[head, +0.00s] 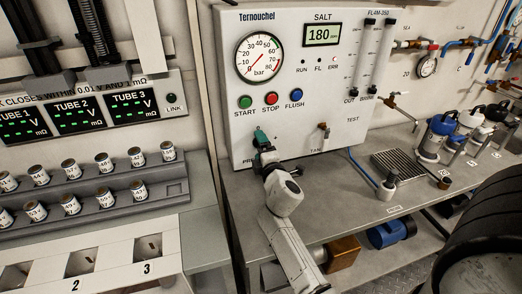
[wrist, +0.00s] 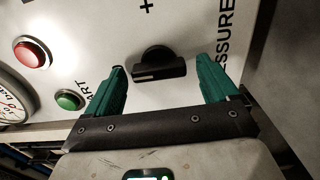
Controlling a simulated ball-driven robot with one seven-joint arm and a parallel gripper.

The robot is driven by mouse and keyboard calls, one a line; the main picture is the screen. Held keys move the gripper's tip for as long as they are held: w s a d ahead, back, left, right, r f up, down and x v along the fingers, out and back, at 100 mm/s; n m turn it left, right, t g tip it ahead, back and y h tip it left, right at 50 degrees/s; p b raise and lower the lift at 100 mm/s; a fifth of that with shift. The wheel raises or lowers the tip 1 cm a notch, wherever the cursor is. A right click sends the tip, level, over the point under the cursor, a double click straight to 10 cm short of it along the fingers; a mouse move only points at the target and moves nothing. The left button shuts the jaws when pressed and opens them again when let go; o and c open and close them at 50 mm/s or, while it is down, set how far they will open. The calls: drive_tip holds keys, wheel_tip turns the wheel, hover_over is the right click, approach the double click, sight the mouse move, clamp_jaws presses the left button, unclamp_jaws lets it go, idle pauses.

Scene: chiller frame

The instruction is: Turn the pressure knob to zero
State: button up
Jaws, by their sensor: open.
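The pressure knob (wrist: 158,64) is black with a bar-shaped grip, and a pale line runs along the bar's left part in the wrist view. It sits on the white panel beside the partly visible word PRESSURE, with a plus sign above it in that view. My gripper (wrist: 161,68) is open, its two green fingers on either side of the knob with gaps between. The fingertips appear close to the panel; I cannot tell whether they touch it. In the head view my gripper (head: 262,140) is at the panel's lower left and hides the knob.
Green START (head: 245,102), red STOP (head: 270,99) and blue FLUSH (head: 294,96) buttons sit above my gripper, below a round bar gauge (head: 260,57). The SALT display (head: 323,34) reads 180. A small tap (head: 325,136) projects to the right. The grey bench (head: 340,185) runs below.

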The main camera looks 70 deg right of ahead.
drive_tip(key=b+v, duration=0.2)
drive_tip(key=v, duration=0.9)
drive_tip(key=shift+b, duration=0.3)
drive_tip(key=shift+w, duration=0.1)
